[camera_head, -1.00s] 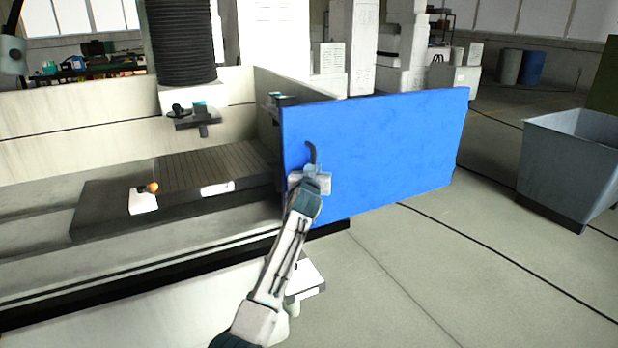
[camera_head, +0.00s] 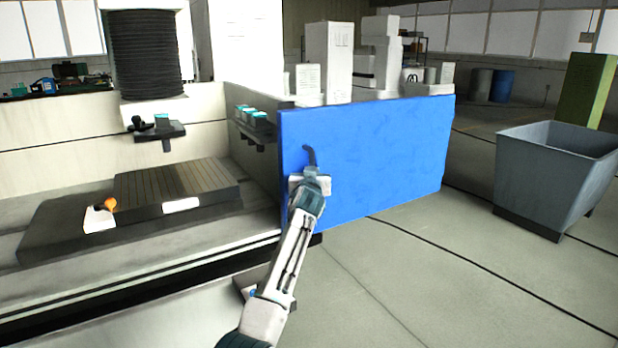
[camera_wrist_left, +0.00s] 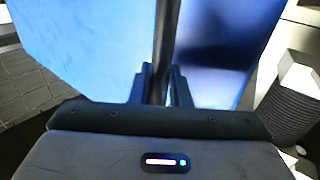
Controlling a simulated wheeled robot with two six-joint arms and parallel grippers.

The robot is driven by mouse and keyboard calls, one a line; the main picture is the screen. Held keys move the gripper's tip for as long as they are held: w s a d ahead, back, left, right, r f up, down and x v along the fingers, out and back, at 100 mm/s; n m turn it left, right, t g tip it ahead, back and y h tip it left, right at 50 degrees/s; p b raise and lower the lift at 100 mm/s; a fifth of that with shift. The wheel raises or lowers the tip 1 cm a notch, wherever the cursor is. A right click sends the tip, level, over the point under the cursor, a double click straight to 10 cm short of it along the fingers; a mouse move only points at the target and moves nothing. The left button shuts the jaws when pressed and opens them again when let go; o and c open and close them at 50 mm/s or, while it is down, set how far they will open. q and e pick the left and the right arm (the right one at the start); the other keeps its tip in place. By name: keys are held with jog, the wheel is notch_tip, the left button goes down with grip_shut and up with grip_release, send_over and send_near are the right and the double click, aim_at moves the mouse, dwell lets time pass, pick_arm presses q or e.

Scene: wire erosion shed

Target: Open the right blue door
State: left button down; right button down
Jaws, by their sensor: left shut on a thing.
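The right blue door (camera_head: 385,150) is a flat blue panel. It stands out to the right from the right side of the machine, and the machine's work area is uncovered. Its dark curved handle (camera_head: 309,155) is near the panel's left edge. My left gripper (camera_head: 310,174) is at this handle, and its lower part is hidden behind the gripper. In the left wrist view, my left gripper (camera_wrist_left: 160,80) has its two fingers closed around the dark handle bar (camera_wrist_left: 166,35), with the blue door (camera_wrist_left: 80,40) behind it. My right gripper is not in view.
The machine bed (camera_head: 175,180) carries a white block with an orange knob (camera_head: 103,212). A grey bin (camera_head: 550,170) stands on the right, near a green cabinet (camera_head: 585,88). The floor between door and bin is clear.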

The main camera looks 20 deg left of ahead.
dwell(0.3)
pick_arm(q)
jog(key=c, duration=1.4)
grip_release()
jog(key=shift+c, duration=0.2)
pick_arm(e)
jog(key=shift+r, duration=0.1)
pick_arm(q)
jog(key=v, duration=1.1)
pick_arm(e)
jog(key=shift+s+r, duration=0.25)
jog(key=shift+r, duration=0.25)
pick_arm(q)
jog(key=shift+w, duration=0.1)
